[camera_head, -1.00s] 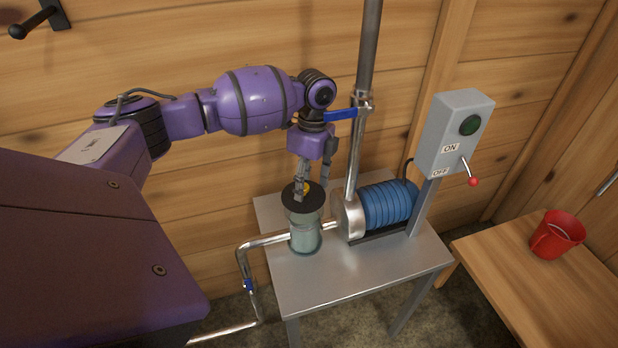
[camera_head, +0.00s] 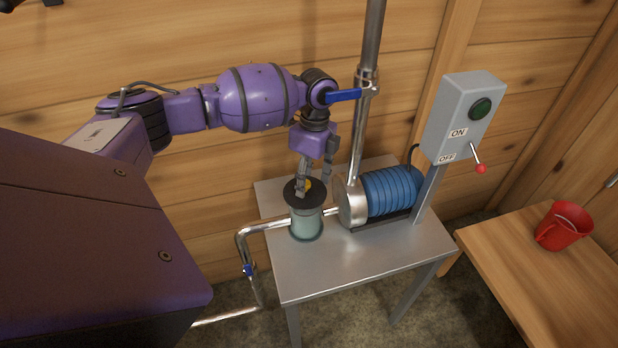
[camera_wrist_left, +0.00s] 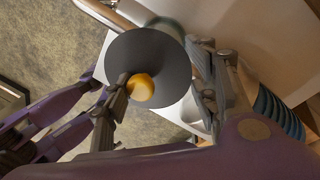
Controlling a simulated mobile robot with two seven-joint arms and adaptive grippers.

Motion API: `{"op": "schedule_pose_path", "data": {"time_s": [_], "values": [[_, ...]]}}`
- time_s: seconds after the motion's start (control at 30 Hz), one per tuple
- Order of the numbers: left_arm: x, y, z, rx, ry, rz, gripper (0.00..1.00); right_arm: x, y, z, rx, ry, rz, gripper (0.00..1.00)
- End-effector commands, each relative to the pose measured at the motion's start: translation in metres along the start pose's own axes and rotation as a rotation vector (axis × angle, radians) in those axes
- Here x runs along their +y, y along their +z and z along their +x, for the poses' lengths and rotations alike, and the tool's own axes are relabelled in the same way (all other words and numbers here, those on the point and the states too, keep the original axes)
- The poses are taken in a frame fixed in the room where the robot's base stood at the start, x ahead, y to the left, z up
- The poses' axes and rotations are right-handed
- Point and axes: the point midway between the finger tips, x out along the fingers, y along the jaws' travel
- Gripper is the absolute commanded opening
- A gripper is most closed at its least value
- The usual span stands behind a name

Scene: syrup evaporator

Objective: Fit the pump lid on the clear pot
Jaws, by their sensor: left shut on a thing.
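The pump lid is a dark round disc (camera_head: 297,199) with a yellow knob (camera_head: 308,184). In the head view it lies over the mouth of the clear pot (camera_head: 307,225), a pale glass vessel on the metal table. Any gap between lid and rim is too small to tell. My left gripper (camera_head: 309,181) points down from above and is shut on the lid's knob. In the left wrist view the lid (camera_wrist_left: 160,55) covers most of the pot, whose glass edge (camera_wrist_left: 172,23) shows beyond it.
The pot stands on a metal table (camera_head: 345,261) beside a blue motor (camera_head: 388,192). A vertical pipe (camera_head: 361,140) with a blue lever (camera_head: 343,95) rises close to my left wrist. A switch box (camera_head: 452,120) stands right of the motor. A red mug (camera_head: 563,226) is on the wooden bench (camera_head: 520,268).

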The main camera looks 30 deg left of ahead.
Motion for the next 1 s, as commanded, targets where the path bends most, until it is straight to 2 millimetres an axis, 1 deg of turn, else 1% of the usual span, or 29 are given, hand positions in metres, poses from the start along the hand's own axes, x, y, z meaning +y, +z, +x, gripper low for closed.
{"op": "schedule_pose_path", "data": {"time_s": [1.0], "values": [[0.0000, -0.0002, 0.0009, 0.000, 0.000, 0.000, 0.11, 0.0006, -0.0048, -0.0016, 0.007, -0.003, -0.008, 0.28]]}}
